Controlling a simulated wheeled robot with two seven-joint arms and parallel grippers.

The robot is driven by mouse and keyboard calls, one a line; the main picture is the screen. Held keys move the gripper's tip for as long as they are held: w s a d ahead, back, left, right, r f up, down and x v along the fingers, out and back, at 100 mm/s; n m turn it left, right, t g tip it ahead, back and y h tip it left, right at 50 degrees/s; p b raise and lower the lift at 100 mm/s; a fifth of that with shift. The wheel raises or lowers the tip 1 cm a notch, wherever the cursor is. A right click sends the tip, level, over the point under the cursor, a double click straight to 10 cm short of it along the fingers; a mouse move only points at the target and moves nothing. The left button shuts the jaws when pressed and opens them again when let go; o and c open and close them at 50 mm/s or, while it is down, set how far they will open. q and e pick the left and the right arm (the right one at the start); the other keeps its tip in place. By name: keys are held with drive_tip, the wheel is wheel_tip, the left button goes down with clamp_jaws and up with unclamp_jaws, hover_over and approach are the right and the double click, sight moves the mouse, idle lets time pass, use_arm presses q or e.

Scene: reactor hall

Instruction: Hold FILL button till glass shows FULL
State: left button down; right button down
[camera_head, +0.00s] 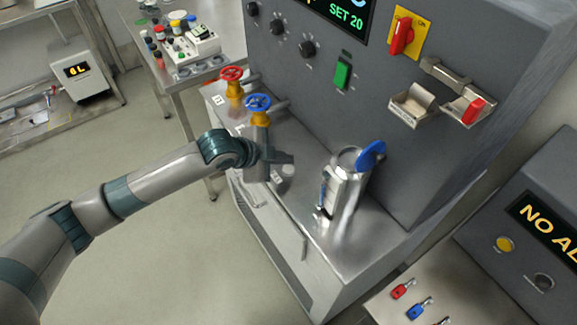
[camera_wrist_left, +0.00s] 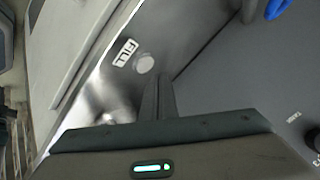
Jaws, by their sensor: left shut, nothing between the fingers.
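My left gripper (camera_head: 288,158) is shut and empty, just above the steel ledge of the grey machine, between the blue valve and the metal vessel. In the left wrist view its closed fingers (camera_wrist_left: 158,80) point at a pale round FILL button (camera_wrist_left: 145,64) beside a white FILL label (camera_wrist_left: 125,53). The fingertips are very close to the button; I cannot tell whether they touch it. The upright glass (camera_head: 325,191) stands on the front of the vessel (camera_head: 351,196); its marking is too small to read. My right gripper is not in view.
A red valve (camera_head: 231,73) and a blue valve (camera_head: 258,103) stand left of the gripper. The blue lid (camera_head: 371,155) sticks up at the vessel's top. The machine's front panel (camera_head: 385,135) rises behind. Red and blue keys (camera_head: 403,289) lie at lower right.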

sight(285, 171)
use_arm(q)
drive_tip(key=shift+r+p, duration=1.85)
drive_tip(key=shift+r, duration=0.35)
